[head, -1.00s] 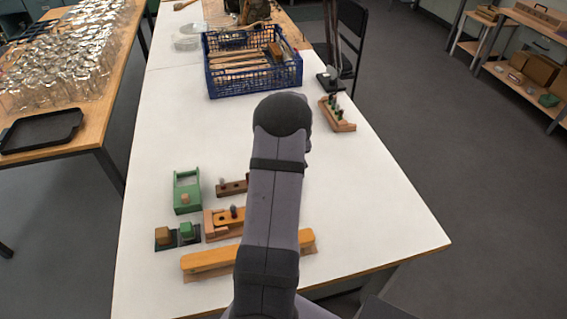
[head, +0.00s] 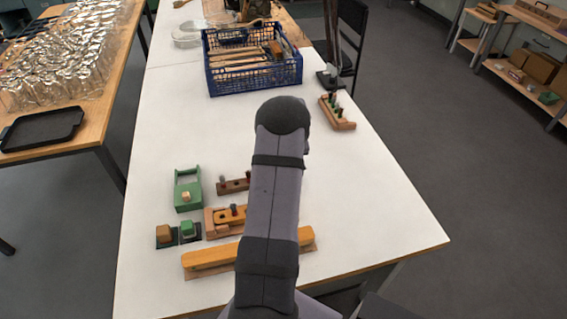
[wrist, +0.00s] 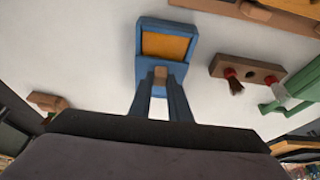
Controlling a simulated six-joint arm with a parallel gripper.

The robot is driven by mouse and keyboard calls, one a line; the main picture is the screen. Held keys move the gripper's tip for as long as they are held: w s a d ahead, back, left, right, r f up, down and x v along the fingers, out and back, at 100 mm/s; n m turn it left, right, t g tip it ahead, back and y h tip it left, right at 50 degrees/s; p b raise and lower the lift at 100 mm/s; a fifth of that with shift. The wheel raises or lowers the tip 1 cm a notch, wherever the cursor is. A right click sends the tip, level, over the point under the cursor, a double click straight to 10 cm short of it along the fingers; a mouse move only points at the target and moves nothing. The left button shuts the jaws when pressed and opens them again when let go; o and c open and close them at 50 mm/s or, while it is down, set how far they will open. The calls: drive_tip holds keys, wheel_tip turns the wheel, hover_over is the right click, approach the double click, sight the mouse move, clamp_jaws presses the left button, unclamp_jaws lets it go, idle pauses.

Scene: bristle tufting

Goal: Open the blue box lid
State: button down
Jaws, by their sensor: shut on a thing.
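The blue box (wrist: 188,71) shows in the wrist view, upper middle, with a blue rim around an orange rectangle (wrist: 165,45). Whether that rectangle is a panel or the inside of the box I cannot tell. A small brown knob (wrist: 160,76) sits at the near side of the box, on its blue part. My gripper (wrist: 161,88) is shut on this knob, one finger on each side. In the head view my arm hides the box and the gripper.
A brown block with red-collared tufts (wrist: 246,70) lies right of the box, and a green thing (wrist: 290,90) beyond it. In the head view, a green box (head: 188,190), an orange bar (head: 210,257) and a blue crate (head: 255,75) stand on the white table.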

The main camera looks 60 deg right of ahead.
drive_tip(key=shift+w+d, duration=1.4)
drive_tip(key=shift+w+d+r, duration=0.1)
drive_tip(key=shift+w+d, duration=0.1)
drive_tip(key=shift+w, duration=0.05)
drive_tip(key=c, duration=1.6)
unclamp_jaws()
drive_tip(key=shift+w+d, duration=0.1)
drive_tip(key=shift+c, duration=0.2)
drive_tip(key=b+v, duration=0.2)
drive_tip(key=v, duration=0.5)
drive_tip(key=shift+b, duration=0.4)
drive_tip(key=shift+r, duration=0.1)
